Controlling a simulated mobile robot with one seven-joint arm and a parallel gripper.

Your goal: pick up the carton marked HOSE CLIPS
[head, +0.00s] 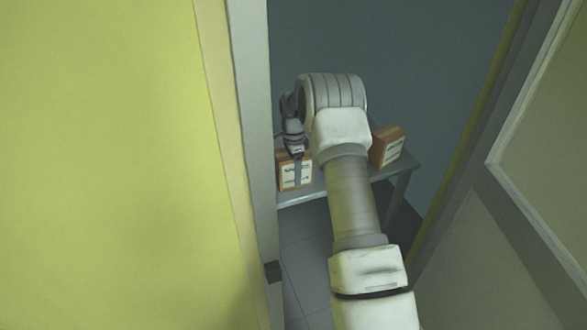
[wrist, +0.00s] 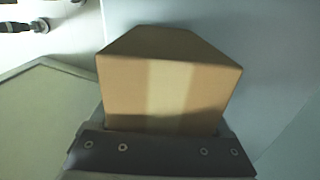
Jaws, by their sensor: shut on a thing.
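A brown carton (head: 307,172) with a white label is at the left end of the table, just inside the doorway. Its print is too small to read for certain. My gripper (head: 298,155) points down at this carton and is shut on it. In the wrist view the carton (wrist: 165,85) shows plain brown faces with a paler tape strip, close against the dark gripper bar (wrist: 160,155). I cannot tell whether the carton touches the table. A second brown carton (head: 388,146) with a white label stands to the right, partly behind my arm.
The grey table (head: 390,174) stands beyond a doorway. A pale door frame post (head: 250,130) and yellow panel (head: 110,160) are close on the left. A framed panel (head: 530,190) is on the right. Tiled floor (head: 305,255) shows between them.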

